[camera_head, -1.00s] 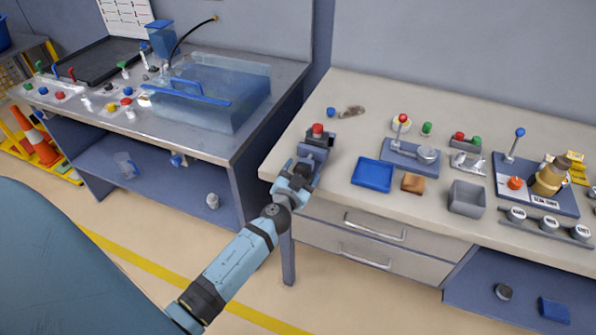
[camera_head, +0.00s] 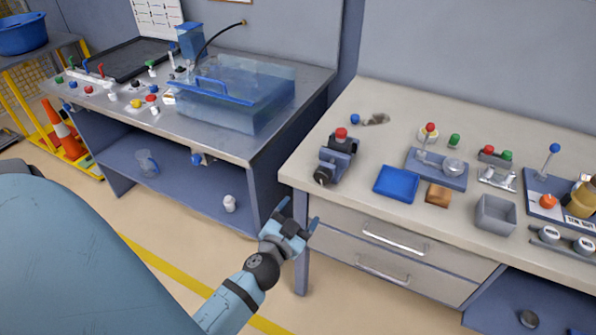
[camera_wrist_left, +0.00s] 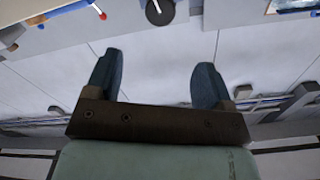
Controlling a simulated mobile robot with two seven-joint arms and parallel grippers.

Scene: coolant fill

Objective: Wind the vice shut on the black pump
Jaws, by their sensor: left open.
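The vice (camera_head: 336,165) is a dark blue-grey block at the left front edge of the right bench. Its dark round winding end (camera_head: 323,175) faces the front. A red-topped dark part (camera_head: 341,133), seemingly the black pump, stands between its jaws; I cannot tell whether the jaws touch it. My left gripper (camera_head: 298,217) is open and empty, below and in front of the vice, apart from it. In the left wrist view its two fingers (camera_wrist_left: 155,65) are wide apart with nothing between them. A dark disc (camera_wrist_left: 160,12) shows at that view's top edge. My right gripper is not in view.
A blue tray (camera_head: 397,184), an orange-brown block (camera_head: 438,195) and a grey bin (camera_head: 495,214) sit right of the vice. A drawer handle (camera_head: 394,238) sticks out below the bench top. A clear tank (camera_head: 240,92) stands on the left bench.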

